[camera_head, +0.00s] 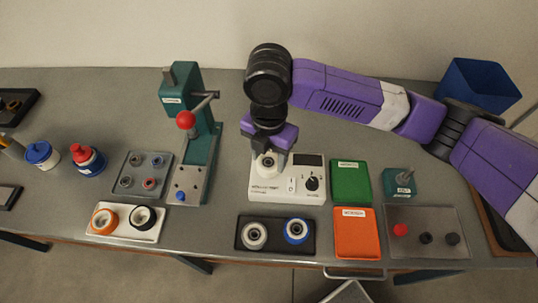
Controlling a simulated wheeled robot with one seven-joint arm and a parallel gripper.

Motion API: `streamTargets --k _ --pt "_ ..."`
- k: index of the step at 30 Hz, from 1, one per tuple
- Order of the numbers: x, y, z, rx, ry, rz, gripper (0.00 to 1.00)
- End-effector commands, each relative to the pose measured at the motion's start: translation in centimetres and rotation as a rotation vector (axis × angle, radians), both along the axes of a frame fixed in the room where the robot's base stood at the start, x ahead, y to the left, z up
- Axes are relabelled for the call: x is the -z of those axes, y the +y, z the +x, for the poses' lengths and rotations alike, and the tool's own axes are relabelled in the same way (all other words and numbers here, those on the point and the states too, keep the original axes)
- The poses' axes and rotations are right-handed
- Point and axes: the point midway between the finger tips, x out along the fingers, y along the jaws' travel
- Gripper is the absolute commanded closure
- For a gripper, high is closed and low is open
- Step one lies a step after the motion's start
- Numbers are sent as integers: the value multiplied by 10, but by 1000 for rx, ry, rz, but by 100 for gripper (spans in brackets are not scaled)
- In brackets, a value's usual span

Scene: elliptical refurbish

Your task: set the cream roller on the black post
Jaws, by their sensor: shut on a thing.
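My gripper (269,158) points down over the left part of the white device (287,186) and is shut on the cream roller (266,167). The roller is a pale ring with a dark centre, partly covered by the fingers. I cannot tell whether it touches the device. On the grey plate at the right stand two short dark posts, one left (425,238) and one right (452,239), beside a red one (400,230). I cannot tell which of them, if any, is the black post.
A dark tray (275,248) holds a whitish roller (254,235) and a blue one (296,231). Green (350,182) and orange (357,233) pads lie right of the device. A teal press (202,145) stands left. A white tray (126,232) holds orange and black rings.

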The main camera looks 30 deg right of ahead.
Motion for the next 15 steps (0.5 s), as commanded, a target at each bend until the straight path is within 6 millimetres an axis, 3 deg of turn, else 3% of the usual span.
streamTargets --k 11,12,15 --pt "8 0 0 0 0 0 89" --pt "7 0 0 0 0 0 43" --pt "7 0 0 0 0 0 39"
